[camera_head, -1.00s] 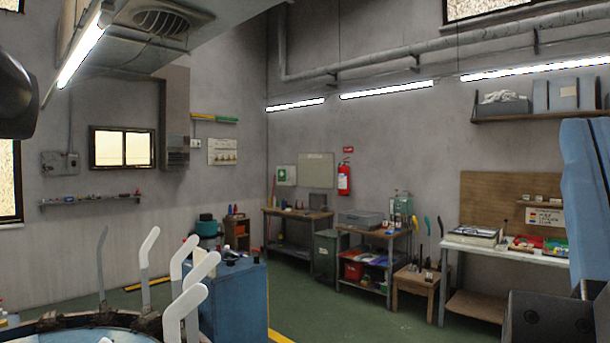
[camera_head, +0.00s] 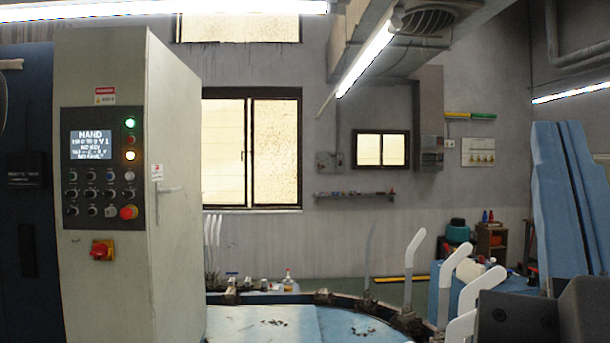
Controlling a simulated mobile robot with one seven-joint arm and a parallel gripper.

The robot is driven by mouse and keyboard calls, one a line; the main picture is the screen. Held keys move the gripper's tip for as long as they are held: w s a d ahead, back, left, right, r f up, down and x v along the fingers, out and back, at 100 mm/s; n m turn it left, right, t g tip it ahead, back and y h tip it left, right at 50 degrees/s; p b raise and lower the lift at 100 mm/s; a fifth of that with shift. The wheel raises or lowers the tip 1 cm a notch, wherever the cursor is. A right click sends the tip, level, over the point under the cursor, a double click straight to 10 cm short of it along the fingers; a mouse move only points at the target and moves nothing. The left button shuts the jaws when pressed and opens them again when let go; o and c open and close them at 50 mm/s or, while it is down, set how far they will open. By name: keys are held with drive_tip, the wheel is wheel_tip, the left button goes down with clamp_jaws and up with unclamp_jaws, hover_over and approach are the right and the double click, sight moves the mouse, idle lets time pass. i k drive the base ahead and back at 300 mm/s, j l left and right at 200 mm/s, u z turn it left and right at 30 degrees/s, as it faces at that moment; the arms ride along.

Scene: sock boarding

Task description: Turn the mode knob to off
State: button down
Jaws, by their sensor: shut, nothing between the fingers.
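A control panel (camera_head: 103,118) is on the front of a pale cabinet (camera_head: 176,140) at the left of the head view. Its screen (camera_head: 90,146) shows the word HAND above smaller lines that I cannot read surely. Below are rows of small dark knobs and buttons (camera_head: 90,194); I cannot tell which is the mode knob or where it points. A red push button (camera_head: 128,212) is at the lower right of the panel, and a red-and-yellow rotary switch (camera_head: 103,250) is below it. My gripper is not in view.
A round blue-topped machine (camera_head: 265,325) with several upright white sock forms (camera_head: 468,298) stands right of the cabinet. A cabinet handle (camera_head: 168,189) juts out on its right side.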

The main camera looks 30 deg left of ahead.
sight(128, 193)
drive_tip(key=u, duration=1.65)
drive_tip(key=k+j, duration=0.1)
drive_tip(key=j, duration=0.55)
drive_tip(key=i+j, duration=0.1)
drive_tip(key=i, duration=0.9)
drive_tip(key=i+l, duration=0.2)
drive_tip(key=i, duration=0.2)
drive_tip(key=i+l, duration=0.15)
drive_tip(key=i, duration=0.25)
drive_tip(key=i+l, duration=0.2)
drive_tip(key=i, duration=0.2)
drive_tip(key=j+u, duration=0.05)
